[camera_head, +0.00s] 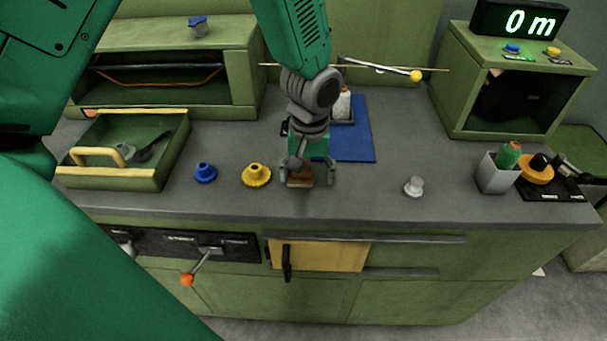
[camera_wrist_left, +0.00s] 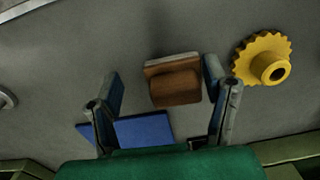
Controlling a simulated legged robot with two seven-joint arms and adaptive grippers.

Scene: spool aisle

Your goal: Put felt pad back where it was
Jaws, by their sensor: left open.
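A brown block with a pale layer along one edge, which looks like the felt pad (camera_head: 300,180), lies on the grey bench top near its front. My left gripper (camera_head: 308,174) points down over it, fingers apart on either side. In the left wrist view the felt pad (camera_wrist_left: 174,84) sits between the open fingers, closer to the right finger; a gap shows at the left finger. Whether the right finger touches it I cannot tell. A flat blue mat (camera_head: 353,135) lies behind the gripper. My right gripper is not in view.
A yellow knobbed part (camera_head: 256,175) stands close left of the gripper, with a blue one (camera_head: 205,172) beyond. A white bottle (camera_head: 342,105) stands behind. A small grey knob (camera_head: 414,186) and a grey cup (camera_head: 497,174) are to the right. The bench between gripper and grey knob is clear.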

